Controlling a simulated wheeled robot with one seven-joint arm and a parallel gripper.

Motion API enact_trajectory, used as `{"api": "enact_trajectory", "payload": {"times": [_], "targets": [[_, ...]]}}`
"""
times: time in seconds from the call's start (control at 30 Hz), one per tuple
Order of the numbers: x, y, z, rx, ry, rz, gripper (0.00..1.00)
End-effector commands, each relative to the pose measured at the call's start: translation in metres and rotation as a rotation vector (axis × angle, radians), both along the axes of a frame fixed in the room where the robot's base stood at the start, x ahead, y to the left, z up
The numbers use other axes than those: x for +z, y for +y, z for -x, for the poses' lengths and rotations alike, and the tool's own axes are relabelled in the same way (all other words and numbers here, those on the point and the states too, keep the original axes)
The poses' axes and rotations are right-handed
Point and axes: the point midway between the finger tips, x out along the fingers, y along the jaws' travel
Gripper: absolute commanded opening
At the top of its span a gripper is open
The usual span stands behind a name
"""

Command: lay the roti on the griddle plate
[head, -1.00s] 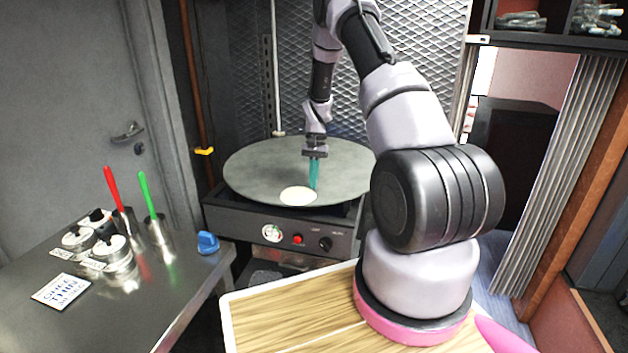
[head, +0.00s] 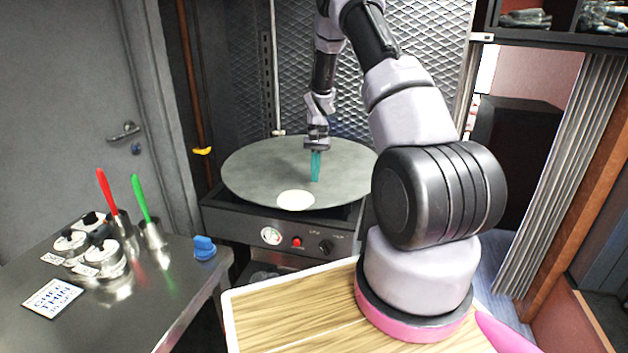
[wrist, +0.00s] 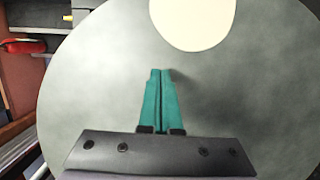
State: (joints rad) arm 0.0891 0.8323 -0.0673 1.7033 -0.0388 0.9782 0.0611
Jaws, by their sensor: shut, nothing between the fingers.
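The roti (head: 295,200) is a pale round disc lying flat on the grey round griddle plate (head: 250,168), near its front edge. In the wrist view the roti (wrist: 195,20) shows at the top, cut off by the picture edge, with the griddle plate (wrist: 90,80) around it. My gripper (head: 315,178) has teal fingers pointing down over the plate, behind and to the right of the roti. In the wrist view my gripper (wrist: 161,72) is shut, its fingers together and empty, apart from the roti. I cannot tell whether the fingertips touch the plate.
The griddle's front panel (head: 285,238) has a dial, a red button and a knob. A steel counter (head: 170,310) at left holds tins, red- and green-handled tools in cups, and a blue object (head: 204,248). A mesh wall (head: 420,60) stands behind the griddle.

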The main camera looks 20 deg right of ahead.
Motion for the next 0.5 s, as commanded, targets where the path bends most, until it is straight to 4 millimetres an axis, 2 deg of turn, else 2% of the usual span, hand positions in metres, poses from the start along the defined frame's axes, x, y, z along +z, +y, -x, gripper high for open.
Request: {"api": "enact_trajectory", "payload": {"times": [0.3,0.5], "targets": [[0.054,-0.008,-0.012,-0.001,-0.005,0.002,0.00],[0.075,-0.011,-0.016,0.000,-0.002,0.000,0.00]]}}
